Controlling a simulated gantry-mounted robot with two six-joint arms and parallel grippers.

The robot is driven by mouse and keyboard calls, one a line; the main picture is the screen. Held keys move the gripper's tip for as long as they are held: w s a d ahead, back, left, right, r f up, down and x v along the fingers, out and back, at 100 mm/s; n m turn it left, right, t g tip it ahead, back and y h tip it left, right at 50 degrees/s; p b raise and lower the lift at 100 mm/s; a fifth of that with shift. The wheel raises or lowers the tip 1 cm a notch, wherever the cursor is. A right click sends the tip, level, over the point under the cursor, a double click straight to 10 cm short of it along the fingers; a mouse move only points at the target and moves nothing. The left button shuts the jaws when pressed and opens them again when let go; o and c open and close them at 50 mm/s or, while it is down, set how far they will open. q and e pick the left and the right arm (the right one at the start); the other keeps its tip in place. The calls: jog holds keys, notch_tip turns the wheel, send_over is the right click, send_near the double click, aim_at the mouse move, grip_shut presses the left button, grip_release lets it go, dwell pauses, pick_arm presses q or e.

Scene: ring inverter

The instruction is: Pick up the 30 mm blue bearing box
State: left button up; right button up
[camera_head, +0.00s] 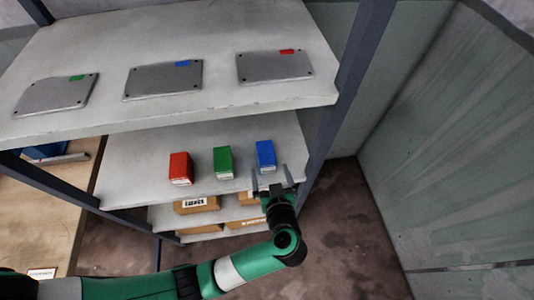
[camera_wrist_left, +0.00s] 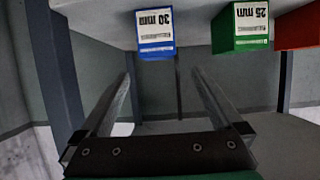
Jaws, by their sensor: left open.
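The blue bearing box (camera_head: 265,154) stands on the middle shelf, at the right end of a row of three boxes. In the left wrist view its label on the blue box (camera_wrist_left: 155,32) reads 30 mm, upside down. My left gripper (camera_head: 271,177) is open and empty, just in front of the blue box at the shelf's front edge. In the left wrist view the two fingers of the left gripper (camera_wrist_left: 163,78) are spread apart, with the box beyond and above them in the picture, not between them. My right gripper is not in view.
A green box (camera_head: 223,162), labelled 25 mm, and a red box (camera_head: 180,168) stand left of the blue one. Three grey plates with coloured tags lie on the upper shelf (camera_head: 215,105). A dark rack post (camera_head: 340,100) rises on the right. Cardboard boxes (camera_head: 197,204) sit below.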

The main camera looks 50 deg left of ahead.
aim_at(266, 153)
pick_arm(q)
jog(key=b+x, duration=0.1)
jog(key=x, duration=0.4)
jog(key=shift+r+b, duration=0.15)
jog(key=shift+b, duration=0.15)
jog(key=b+x, duration=0.3)
jog(key=x, duration=0.2)
jog(key=shift+w, duration=0.15)
grip_shut()
